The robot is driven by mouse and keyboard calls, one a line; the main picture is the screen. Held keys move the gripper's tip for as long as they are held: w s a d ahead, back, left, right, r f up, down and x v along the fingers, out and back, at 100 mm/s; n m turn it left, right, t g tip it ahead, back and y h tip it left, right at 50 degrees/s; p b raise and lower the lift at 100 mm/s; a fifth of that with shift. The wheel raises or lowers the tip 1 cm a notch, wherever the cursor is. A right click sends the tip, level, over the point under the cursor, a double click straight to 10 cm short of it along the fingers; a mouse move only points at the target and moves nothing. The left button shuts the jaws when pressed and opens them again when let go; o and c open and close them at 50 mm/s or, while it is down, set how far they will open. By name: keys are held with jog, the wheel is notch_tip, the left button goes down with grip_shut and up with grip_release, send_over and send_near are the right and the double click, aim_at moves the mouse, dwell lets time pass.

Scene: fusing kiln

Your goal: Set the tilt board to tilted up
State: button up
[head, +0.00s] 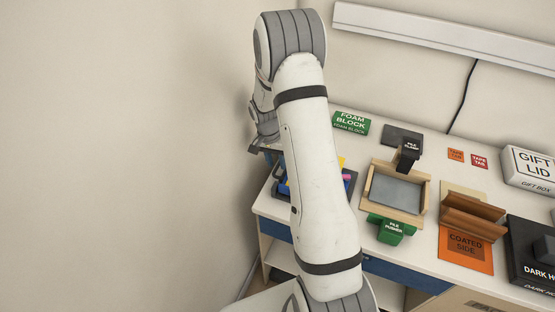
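No label names the tilt board, and I cannot tell for certain which piece it is. One candidate is the wooden frame (366,207) with a flat grey panel (396,193) in it, right of my arm in the head view. Another is the brown wooden piece (472,217) with slanted boards, standing by an orange "COATED SIDE" panel (466,246). My gripper (258,149) is small and partly hidden at the left, near the table's back left corner, well away from both. Its fingers are too unclear to show open or shut.
A green foam block (350,123), a black file pusher (408,155), a green file pusher (391,229), a gift lid box (530,168), a dark box (535,262) and small tape tabs (479,161) crowd the table.

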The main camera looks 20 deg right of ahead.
jog(key=shift+c, duration=0.4)
grip_shut()
jog(key=shift+d, duration=0.25)
jog(key=shift+a, duration=0.2)
jog(key=shift+d+b, duration=0.1)
jog(key=shift+b, duration=0.35)
